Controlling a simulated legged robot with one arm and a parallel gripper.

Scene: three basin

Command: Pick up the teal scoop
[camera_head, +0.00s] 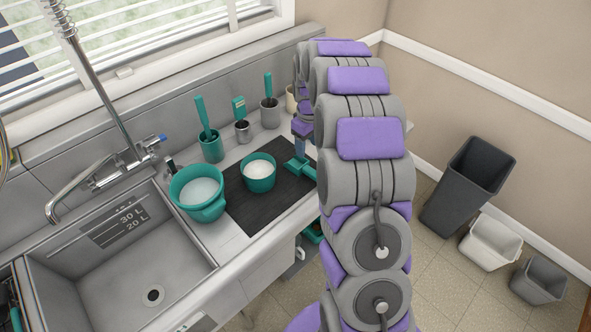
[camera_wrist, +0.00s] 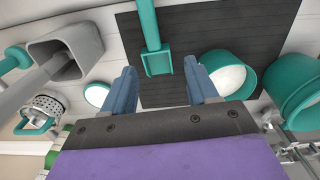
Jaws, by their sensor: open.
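The teal scoop (camera_head: 297,170) lies at the right part of the dark ribbed mat (camera_head: 248,210) on the counter. In the wrist view the scoop (camera_wrist: 157,62) shows its square pan toward my gripper, and its handle runs up out of the picture. My gripper (camera_wrist: 160,82) is open, with one blue finger on each side below the scoop's pan. Nothing is between the fingers, and I cannot tell the height gap to the scoop. In the head view my arm hides part of the mat's right side and most of the gripper.
A teal bowl of white contents (camera_head: 259,178) stands on the mat, left of the scoop. A larger teal pot (camera_head: 203,207) stands by the sink (camera_head: 110,278). Holders with teal-handled tools (camera_head: 211,150) line the back wall. Bins (camera_head: 468,185) stand on the floor at right.

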